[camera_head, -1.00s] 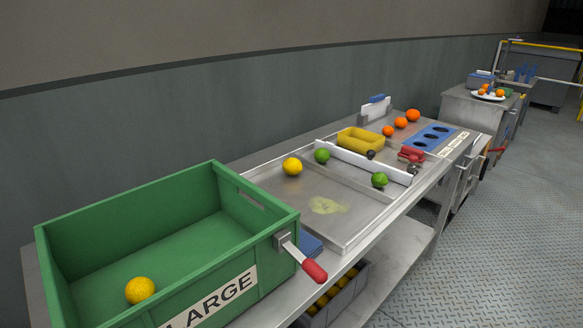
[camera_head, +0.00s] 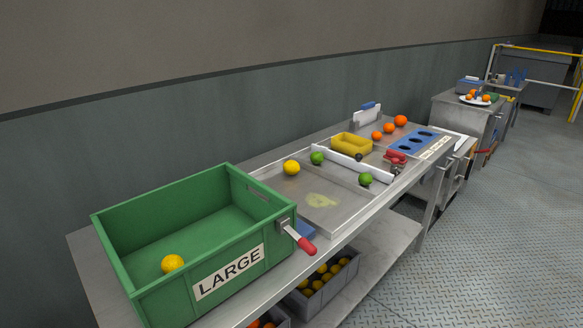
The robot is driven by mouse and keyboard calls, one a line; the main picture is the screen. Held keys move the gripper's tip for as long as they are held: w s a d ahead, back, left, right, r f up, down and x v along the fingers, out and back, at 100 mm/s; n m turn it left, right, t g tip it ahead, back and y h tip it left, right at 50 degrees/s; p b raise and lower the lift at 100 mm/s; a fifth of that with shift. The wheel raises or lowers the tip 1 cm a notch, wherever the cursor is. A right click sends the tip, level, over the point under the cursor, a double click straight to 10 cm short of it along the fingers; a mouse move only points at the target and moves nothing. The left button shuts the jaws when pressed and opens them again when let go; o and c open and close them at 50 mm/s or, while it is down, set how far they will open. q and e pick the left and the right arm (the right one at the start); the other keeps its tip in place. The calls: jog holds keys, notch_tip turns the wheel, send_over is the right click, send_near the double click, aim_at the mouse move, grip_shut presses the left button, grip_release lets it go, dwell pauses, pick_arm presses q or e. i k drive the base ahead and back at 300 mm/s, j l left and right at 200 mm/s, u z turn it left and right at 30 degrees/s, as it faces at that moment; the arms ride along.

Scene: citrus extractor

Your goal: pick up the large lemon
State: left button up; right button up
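A yellow lemon (camera_head: 292,168) lies on the metal tray (camera_head: 330,219), near its back left part. Another yellow fruit (camera_head: 172,263) lies inside the green crate (camera_head: 205,215) labelled LARGE, near its front wall. I cannot tell for sure which of the two is the large lemon. Neither of my grippers shows in the head view.
Two limes (camera_head: 317,158) (camera_head: 366,178) lie by a white divider (camera_head: 352,163). A red-handled tool (camera_head: 303,240) sticks out at the crate's right corner. A yellow bin (camera_head: 351,144), several oranges (camera_head: 389,128) and a blue holder (camera_head: 416,141) stand farther along. Floor at right is clear.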

aim_at(290, 166)
jog(key=i+l, duration=0.15)
jog(key=l, duration=0.2)
jog(key=i+l+u, duration=0.1)
jog(key=l, duration=0.25)
jog(key=i+l+u, duration=0.1)
jog(key=i+l, duration=0.3)
jog(key=l, duration=0.3)
jog(key=i+l+u, duration=0.1)
jog(key=l, duration=0.25)
jog(key=i+l, duration=0.2)
jog(key=l, duration=0.2)
jog(key=i+l+u, duration=0.1)
jog(key=l, duration=0.25)
